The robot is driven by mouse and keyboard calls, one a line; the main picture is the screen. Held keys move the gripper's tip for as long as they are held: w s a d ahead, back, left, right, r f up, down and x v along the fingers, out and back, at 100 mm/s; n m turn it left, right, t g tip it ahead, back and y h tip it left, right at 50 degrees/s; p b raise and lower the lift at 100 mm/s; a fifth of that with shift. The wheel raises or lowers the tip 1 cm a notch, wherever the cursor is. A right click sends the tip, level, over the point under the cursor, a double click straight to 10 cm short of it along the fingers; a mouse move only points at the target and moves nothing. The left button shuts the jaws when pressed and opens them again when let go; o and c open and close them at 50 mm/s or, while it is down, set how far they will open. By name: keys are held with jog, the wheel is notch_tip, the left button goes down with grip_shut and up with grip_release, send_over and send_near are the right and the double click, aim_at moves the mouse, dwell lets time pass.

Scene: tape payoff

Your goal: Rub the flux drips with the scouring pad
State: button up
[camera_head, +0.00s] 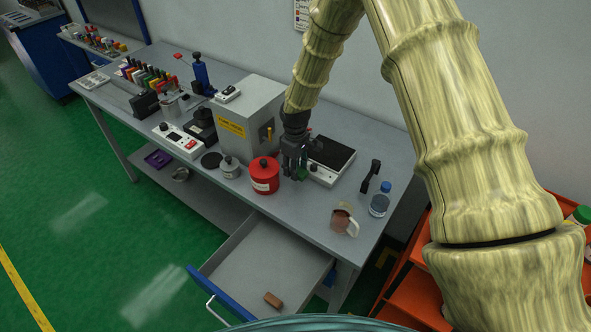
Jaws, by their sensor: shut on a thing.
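My gripper (295,168) is over the bench, just right of a red can and in front of the grey box. It is shut on a small green thing (302,174), which looks like the scouring pad; the fingers hide most of it. I cannot tell whether the pad touches the bench or the scale beside it. I cannot make out the flux drips at this size; the gripper or the items around it may hide them.
A red can (264,175) stands close left of the gripper, and a black-topped scale (331,153) close right. A mug (344,221), a bottle (380,200) and a black tool (370,176) stand farther right. The open drawer (262,258) juts out in front, holding a brown block (273,300).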

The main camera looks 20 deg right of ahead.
jog(key=shift+r, duration=0.6)
jog(key=shift+r+p, duration=1.05)
jog(key=shift+r, duration=0.5)
